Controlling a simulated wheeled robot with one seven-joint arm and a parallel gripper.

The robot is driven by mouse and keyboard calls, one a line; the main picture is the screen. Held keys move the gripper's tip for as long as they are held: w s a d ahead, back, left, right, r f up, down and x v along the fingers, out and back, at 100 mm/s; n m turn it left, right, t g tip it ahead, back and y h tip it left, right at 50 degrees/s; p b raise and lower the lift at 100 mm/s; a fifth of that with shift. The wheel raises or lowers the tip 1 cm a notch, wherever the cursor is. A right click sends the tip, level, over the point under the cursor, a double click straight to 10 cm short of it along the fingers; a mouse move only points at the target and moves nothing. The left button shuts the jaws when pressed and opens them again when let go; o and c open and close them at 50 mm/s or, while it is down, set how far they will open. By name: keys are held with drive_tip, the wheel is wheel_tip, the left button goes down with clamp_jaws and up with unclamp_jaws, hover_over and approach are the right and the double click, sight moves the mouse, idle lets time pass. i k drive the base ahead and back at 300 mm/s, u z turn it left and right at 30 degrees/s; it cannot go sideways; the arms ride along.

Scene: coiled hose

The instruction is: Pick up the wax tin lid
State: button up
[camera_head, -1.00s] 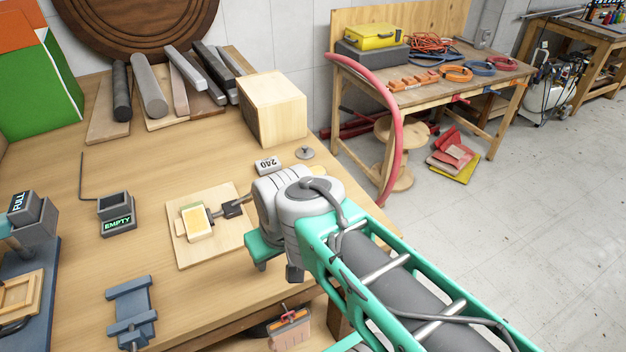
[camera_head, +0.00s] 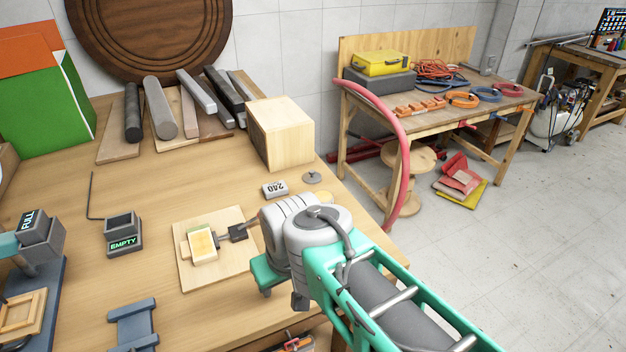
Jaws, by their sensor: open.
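The wax tin lid appears to be the small grey disc with a knob (camera_head: 312,177), lying flat near the bench's right edge. A pale yellow round thing (camera_head: 327,197), perhaps the wax tin, is just in front of it, partly covered by my arm. My gripper (camera_head: 282,290) shows only in part below my wrist, in front of the lid and apart from it. It is open. Its fingertips are mostly hidden by the arm, and I see nothing held.
A grey block marked 240 (camera_head: 274,189) lies left of the lid. A wooden block (camera_head: 281,134) stands behind. A red hose (camera_head: 402,150) hangs beyond the bench's right edge.

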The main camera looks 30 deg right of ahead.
sight(312, 177)
drive_tip(key=k, duration=1.65)
drive_tip(key=z, duration=1.5)
drive_tip(key=i, duration=3.9)
drive_tip(key=u, duration=2.3)
drive_tip(key=i, duration=0.85)
drive_tip(key=u, duration=0.05)
